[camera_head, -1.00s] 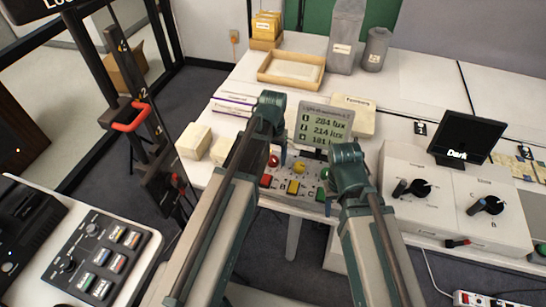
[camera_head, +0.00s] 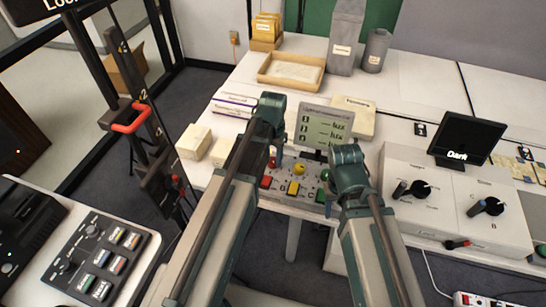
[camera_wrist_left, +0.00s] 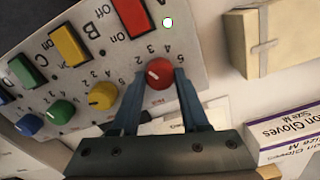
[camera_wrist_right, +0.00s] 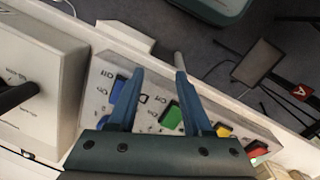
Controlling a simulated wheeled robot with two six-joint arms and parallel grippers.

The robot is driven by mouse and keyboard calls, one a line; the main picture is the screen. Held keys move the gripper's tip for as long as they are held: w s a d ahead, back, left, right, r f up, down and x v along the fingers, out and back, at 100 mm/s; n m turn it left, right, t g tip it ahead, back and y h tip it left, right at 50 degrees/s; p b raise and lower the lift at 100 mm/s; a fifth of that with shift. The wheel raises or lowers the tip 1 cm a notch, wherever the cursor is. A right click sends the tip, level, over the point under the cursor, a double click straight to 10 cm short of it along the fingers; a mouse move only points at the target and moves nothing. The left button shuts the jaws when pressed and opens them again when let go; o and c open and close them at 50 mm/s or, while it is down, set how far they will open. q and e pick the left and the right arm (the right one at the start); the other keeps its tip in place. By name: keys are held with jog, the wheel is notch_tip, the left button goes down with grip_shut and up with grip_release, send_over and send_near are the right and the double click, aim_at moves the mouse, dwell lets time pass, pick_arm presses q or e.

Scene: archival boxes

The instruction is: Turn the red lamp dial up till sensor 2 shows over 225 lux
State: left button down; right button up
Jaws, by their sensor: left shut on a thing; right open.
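The lamp box (camera_wrist_left: 85,95) carries a row of round dials with a coloured switch by each. The red dial (camera_wrist_left: 159,73) sits between the fingers of my left gripper (camera_wrist_left: 158,79), which is shut on it. In the head view, this red dial (camera_head: 273,162) shows in part below the left wrist. The lux display (camera_head: 327,128) stands behind the box; its three rows show dashes before "lux", so no sensor 2 value is readable. My right gripper (camera_wrist_right: 159,75) is open and empty above the green and blue end of the box.
Yellow (camera_wrist_left: 102,95), green (camera_wrist_left: 60,112) and blue (camera_wrist_left: 28,125) dials line up beside the red one. Cream boxes (camera_head: 194,141) stand left of the lamp box. A white unit with black knobs (camera_head: 420,187) and a "Dark" screen (camera_head: 463,139) are at right.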

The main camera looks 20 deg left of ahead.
aim_at(273, 160)
pick_arm(q)
jog(key=m, duration=0.5)
jog(key=shift+m, duration=0.3)
dwell(0.4)
jog(key=shift+c, duration=2)
grip_release()
notch_tip(273, 160, up, 14)
jog(key=p, duration=1.4)
jog(key=shift+f, duration=0.1)
